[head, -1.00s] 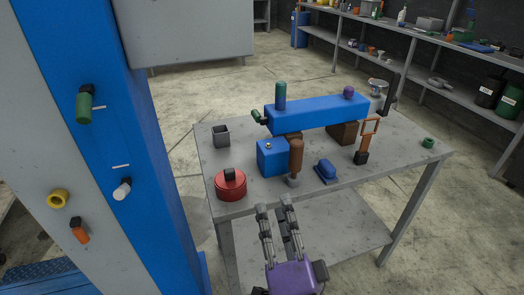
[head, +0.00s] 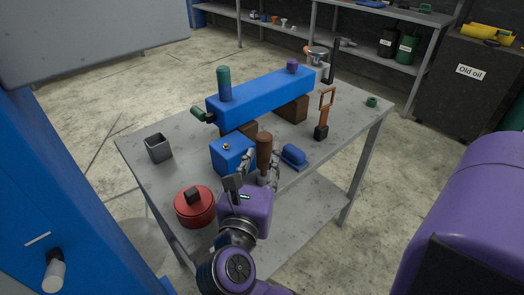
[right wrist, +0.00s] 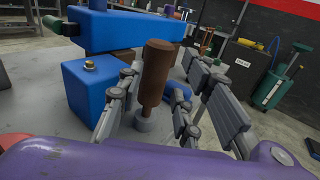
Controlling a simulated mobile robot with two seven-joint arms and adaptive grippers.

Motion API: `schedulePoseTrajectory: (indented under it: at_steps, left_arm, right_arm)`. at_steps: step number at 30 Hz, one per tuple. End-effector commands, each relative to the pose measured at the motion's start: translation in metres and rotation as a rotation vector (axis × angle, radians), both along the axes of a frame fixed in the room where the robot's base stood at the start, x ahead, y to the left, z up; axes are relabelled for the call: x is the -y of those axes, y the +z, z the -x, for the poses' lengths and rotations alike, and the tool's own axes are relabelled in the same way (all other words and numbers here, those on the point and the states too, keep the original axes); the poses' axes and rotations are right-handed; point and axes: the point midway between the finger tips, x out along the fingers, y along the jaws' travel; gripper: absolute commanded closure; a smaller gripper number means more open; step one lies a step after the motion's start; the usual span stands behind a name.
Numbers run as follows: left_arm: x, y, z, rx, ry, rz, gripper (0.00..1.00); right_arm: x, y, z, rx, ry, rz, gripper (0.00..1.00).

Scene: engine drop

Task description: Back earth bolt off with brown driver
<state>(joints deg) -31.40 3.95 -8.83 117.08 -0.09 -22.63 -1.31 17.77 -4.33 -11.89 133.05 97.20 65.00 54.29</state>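The brown driver (head: 264,147) stands upright on the table (head: 340,150), its handle up and its lower end grey. In the right wrist view the brown driver (right wrist: 156,72) rises between the spread fingers of my right gripper (head: 261,163). The fingers flank it and look open, with gaps beside the handle; I cannot tell if any finger touches. A brass bolt (head: 227,147) sits on top of the blue block (head: 232,158), just left of the driver; the bolt also shows in the right wrist view (right wrist: 90,64). My left gripper is out of view.
A red round container (head: 195,208) stands front left, a grey open box (head: 158,148) behind it. A long blue beam (head: 262,96) rests on brown blocks behind the driver. A small blue item (head: 294,155) and an orange-handled tool (head: 324,115) stand to the right.

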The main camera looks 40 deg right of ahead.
Motion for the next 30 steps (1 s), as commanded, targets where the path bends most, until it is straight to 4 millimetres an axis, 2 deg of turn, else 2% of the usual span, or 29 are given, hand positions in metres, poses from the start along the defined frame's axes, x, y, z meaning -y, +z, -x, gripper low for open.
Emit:
schedulePoseTrajectory:
  at_steps: [2, 6, 9, 19, 26, 27, 30]
  left_arm:
    - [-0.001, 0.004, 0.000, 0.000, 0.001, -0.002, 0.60]
    - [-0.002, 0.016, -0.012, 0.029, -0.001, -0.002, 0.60]
    - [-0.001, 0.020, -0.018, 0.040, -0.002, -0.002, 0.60]
    - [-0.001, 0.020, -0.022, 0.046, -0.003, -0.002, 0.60]
    - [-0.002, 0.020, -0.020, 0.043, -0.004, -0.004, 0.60]
    - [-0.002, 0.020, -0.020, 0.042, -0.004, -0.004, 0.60]
    - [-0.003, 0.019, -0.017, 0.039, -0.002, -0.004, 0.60]
  right_arm:
    - [0.007, 0.006, -0.007, 0.005, 0.001, 0.004, 0.67]
    - [0.023, 0.012, -0.022, 0.005, 0.001, 0.005, 0.67]
    - [0.032, 0.009, -0.030, 0.001, 0.001, 0.006, 0.67]
    - [0.038, 0.007, -0.035, 0.000, 0.001, 0.004, 0.67]
    - [0.038, 0.007, -0.035, 0.000, 0.001, 0.004, 0.97]
    - [0.038, 0.007, -0.035, 0.000, 0.001, 0.004, 1.00]
    - [0.038, 0.007, -0.035, 0.001, 0.001, 0.004, 1.00]
